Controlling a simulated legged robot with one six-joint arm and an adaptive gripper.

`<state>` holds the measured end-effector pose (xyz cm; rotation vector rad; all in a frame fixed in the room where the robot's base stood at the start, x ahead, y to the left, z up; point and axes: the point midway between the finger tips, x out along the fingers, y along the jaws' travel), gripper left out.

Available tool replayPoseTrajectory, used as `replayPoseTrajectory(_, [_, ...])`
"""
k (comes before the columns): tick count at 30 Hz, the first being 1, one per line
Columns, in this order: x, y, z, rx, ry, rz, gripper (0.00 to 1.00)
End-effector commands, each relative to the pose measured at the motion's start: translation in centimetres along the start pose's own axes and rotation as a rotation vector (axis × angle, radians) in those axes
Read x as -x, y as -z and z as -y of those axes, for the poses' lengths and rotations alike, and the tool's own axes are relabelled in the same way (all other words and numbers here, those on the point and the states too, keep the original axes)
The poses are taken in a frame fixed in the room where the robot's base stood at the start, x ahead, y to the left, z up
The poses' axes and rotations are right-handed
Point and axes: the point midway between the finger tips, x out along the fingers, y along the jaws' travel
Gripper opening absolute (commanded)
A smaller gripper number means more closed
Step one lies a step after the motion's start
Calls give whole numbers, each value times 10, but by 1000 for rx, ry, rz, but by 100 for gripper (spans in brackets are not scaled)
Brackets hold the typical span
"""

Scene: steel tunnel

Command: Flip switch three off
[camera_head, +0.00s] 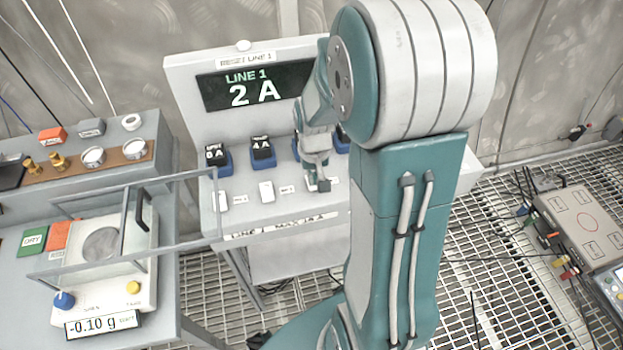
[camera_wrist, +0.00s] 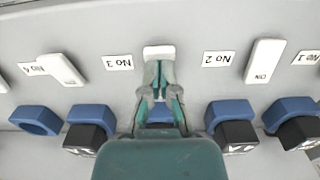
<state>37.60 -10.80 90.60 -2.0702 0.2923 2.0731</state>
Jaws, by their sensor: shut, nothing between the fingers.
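A row of white rocker switches runs along the sloped panel. In the wrist view, the switch between the labels "No 3" (camera_wrist: 117,62) and "No 2" (camera_wrist: 218,58) is switch three (camera_wrist: 158,51); its lower part is hidden by my fingers. My gripper (camera_wrist: 158,67) is shut and empty, its tips right at this switch; I cannot tell whether they touch. My gripper also shows over the panel in the head view (camera_head: 320,184). A switch (camera_wrist: 265,61) marked "ON" stands to the right, and another switch (camera_wrist: 62,70) beside "No 4" to the left.
Blue sockets, some with black blocks (camera_head: 262,148), line the panel behind the switches. The display (camera_head: 255,87) reads "LINE 1 2 A". A balance with a clear frame (camera_head: 105,255) stands at left. A grey box (camera_head: 583,222) with cables lies at right on the grating.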

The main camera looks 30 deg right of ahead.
Motion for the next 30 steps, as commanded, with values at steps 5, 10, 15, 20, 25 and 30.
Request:
replayPoseTrajectory(5, [-2,0,0,0,0,0,0])
replayPoseTrajectory(10, [-5,0,0,0,0,0,0])
replayPoseTrajectory(15, [-7,0,0,0,0,0,0])
replayPoseTrajectory(20, [-9,0,0,0,0,0,0])
replayPoseTrajectory(25, [-11,0,0,0,0,1,0])
replayPoseTrajectory(30, [-12,0,0,0,0,0,0])
